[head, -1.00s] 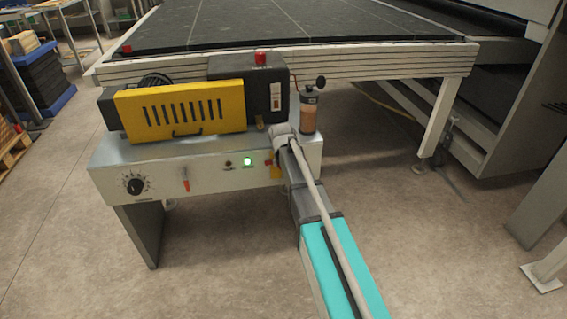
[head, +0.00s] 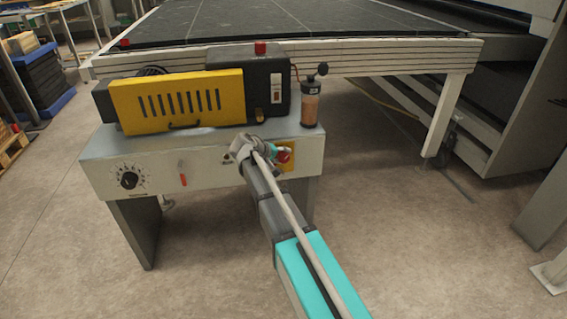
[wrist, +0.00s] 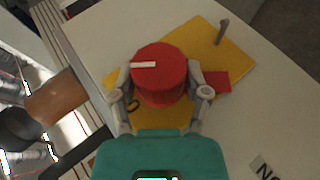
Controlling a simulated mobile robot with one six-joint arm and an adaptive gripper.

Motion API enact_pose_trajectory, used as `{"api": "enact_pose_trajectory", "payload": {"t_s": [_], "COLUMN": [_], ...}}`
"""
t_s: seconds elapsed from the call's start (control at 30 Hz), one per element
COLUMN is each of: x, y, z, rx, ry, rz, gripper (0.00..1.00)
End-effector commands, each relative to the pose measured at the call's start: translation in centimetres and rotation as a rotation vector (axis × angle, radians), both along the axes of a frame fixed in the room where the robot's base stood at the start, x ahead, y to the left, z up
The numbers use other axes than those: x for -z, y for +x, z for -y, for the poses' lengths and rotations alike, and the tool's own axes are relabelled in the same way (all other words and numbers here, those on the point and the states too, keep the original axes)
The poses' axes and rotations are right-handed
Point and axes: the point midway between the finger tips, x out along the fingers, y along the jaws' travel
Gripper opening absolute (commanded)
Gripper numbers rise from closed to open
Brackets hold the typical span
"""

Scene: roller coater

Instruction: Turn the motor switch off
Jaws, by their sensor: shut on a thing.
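The motor switch is a round red knob (wrist: 160,70) with a white line, mounted on a yellow plate (wrist: 215,42). In the wrist view the white line lies roughly level, towards the left of the knob's face. My gripper (wrist: 162,94) has one finger on each side of the knob and is shut on it. In the head view the red knob (head: 284,155) shows at the right of the white control panel (head: 205,165). My wrist covers part of the panel there, including where the green light was visible.
A black dial (head: 129,180) and a small red lever (head: 183,180) sit on the panel's left. A yellow vented cover (head: 180,102) and a brown-filled bottle (head: 310,106) stand on top. A grey metal piece (wrist: 222,32) projects from the plate.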

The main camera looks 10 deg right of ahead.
Motion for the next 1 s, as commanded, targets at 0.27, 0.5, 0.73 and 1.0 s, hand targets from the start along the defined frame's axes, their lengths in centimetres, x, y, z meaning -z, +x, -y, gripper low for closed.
{"api": "enact_pose_trajectory", "payload": {"t_s": [0.27, 0.5, 0.73, 1.0], "x": [0.90, 0.97, 0.81, 0.51], "y": [-0.06, -0.08, -0.10, -0.10], "z": [-0.13, -0.12, -0.10, -0.10], "rx": [0.001, 0.001, 0.002, 0.001], "ry": [-0.225, -0.408, -0.551, -0.642], "rz": [-0.002, -0.003, -0.004, -0.004], "gripper": [0.13, 0.13, 0.13, 0.13]}}
